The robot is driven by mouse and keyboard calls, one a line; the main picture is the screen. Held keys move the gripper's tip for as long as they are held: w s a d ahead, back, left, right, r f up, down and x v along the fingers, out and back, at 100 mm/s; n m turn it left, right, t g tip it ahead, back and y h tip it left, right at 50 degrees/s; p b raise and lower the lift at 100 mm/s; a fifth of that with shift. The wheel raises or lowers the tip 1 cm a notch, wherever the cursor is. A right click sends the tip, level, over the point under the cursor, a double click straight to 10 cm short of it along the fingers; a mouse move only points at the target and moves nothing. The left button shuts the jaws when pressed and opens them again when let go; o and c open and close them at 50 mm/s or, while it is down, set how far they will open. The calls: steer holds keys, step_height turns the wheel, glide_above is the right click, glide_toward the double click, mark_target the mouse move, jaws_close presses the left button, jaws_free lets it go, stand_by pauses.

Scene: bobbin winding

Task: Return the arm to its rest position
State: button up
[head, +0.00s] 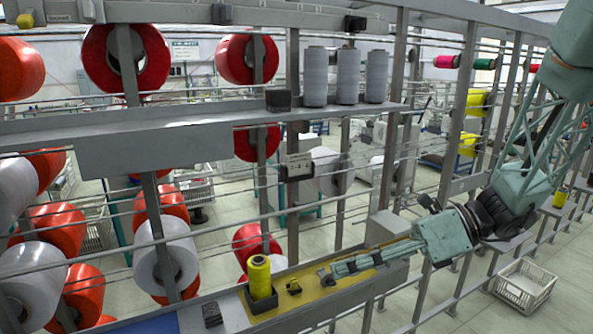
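My teal arm comes in from the upper right and bends down to the left. My gripper (337,269) is at its left end, with long teal fingers over the right part of the yellow work surface (313,290). The fingers lie nearly in line with the view, so I cannot tell whether they are open or shut. I see no bobbin at their tips. A small grey part (326,278) shows close to the tips; I cannot tell whether they touch.
A yellow bobbin (259,278) stands upright in a dark holder (262,302), left of my gripper. A small yellow-and-black part (293,287) lies between them. Several grey bobbins (347,77) stand on the upper shelf (210,120). Posts and rails surround the arm. A white crate (524,286) sits lower right.

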steer(key=s+a+n+g+h+b, duration=0.2)
steer(key=s+n+h, duration=0.2)
steer(key=s+n, duration=0.6)
steer(key=s+d+r+n+t+h+b, duration=0.1)
steer(key=s+d+n+h, duration=0.3)
steer(key=s, duration=0.5)
steer(key=s+d+r+n+t+h+b, duration=0.1)
steer(key=s+d+n+t+h+b, duration=0.2)
steer(key=s+d+n, duration=0.5)
steer(key=shift+s+n+t+h+b, duration=0.4)
steer(key=shift+s+n+h+b, duration=0.45)
steer(key=shift+n, duration=0.75)
steer(key=shift+w, duration=0.15)
